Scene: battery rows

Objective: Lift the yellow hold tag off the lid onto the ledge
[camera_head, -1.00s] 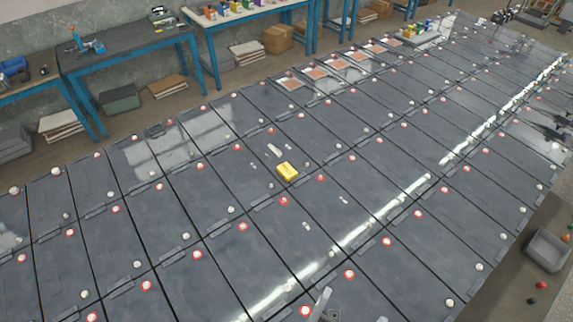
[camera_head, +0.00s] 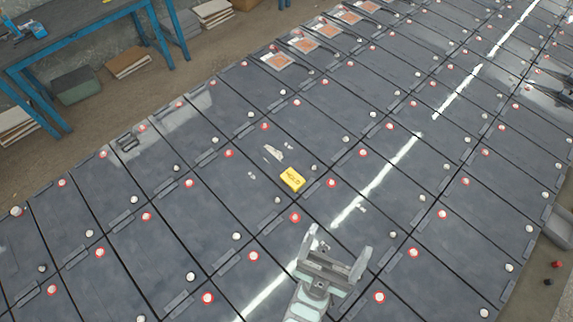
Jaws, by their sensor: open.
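The yellow hold tag (camera_head: 292,179) lies flat on a dark grey battery lid (camera_head: 318,202) near the middle of the view, with dark lettering on its top. My gripper (camera_head: 338,246) is below and to the right of the tag in the picture, apart from it. Its two fingers are spread and nothing shows between them. I cannot tell its exact height above the lids. I cannot tell which surface is the ledge.
Rows of dark lids with red-ringed and white terminals spread all around. Small pale pieces (camera_head: 273,153) lie just above the tag. Lids with orange panels (camera_head: 279,60) are at the back. A blue-legged bench (camera_head: 75,45) stands upper left. A grey bin (camera_head: 560,228) is at the right edge.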

